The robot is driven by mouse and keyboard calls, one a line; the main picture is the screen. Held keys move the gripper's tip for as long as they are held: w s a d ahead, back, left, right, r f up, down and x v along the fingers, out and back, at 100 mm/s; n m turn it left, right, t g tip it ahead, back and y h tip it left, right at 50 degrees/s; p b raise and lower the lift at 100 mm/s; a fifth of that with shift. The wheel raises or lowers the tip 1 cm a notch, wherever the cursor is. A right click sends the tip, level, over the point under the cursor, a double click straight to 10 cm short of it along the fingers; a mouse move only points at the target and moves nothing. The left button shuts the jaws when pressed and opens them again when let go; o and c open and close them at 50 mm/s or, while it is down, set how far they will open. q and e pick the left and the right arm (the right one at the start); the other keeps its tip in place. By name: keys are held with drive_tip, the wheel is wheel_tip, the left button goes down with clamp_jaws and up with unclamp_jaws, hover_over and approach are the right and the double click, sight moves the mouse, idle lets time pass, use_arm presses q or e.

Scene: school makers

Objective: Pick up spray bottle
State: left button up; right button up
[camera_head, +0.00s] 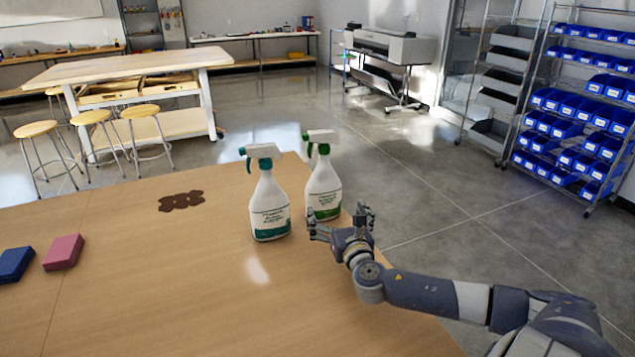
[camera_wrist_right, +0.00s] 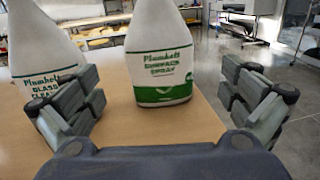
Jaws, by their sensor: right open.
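Two white spray bottles stand upright side by side near the right part of the wooden table. The left one, with a teal trigger and label (camera_head: 269,205), reads as glass cleaner; it shows at the left of the right wrist view (camera_wrist_right: 35,55). The right one, with a green trigger and label (camera_head: 323,185), reads "Plumbett" with a spray name; it stands centred in the right wrist view (camera_wrist_right: 158,50). My right gripper (camera_head: 342,222) is open and empty, just right of and in front of the green bottle. Its fingers (camera_wrist_right: 165,95) spread to either side of that bottle, apart from it.
The table (camera_head: 190,290) has a dark brown stain (camera_head: 181,201), a pink block (camera_head: 63,252) and a blue block (camera_head: 15,264) at the left. Its front area is bare. Beyond stand stools, a workbench (camera_head: 130,70) and shelves of blue bins (camera_head: 580,110).

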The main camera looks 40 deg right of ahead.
sight(327, 194)
drive_tip(key=shift+w+d+r, duration=0.1)
drive_tip(key=shift+w+d, duration=0.1)
drive_tip(key=shift+w, duration=0.15)
drive_tip(key=x, duration=0.3)
drive_tip(key=shift+w+d+r+p, duration=0.1)
drive_tip(key=shift+w+d+p, duration=0.05)
drive_tip(key=shift+w+p, duration=0.15)
drive_tip(key=shift+w+d, duration=0.2)
drive_tip(key=shift+w, duration=0.25)
drive_tip(key=shift+w+d+r+p, duration=0.1)
drive_tip(key=shift+w+d+p, duration=0.2)
drive_tip(key=shift+w, duration=0.15)
drive_tip(key=shift+p+x, duration=0.3)
drive_tip(key=shift+x, duration=1.75)
drive_tip(key=shift+a, duration=0.1)
drive_tip(key=c, duration=1.7)
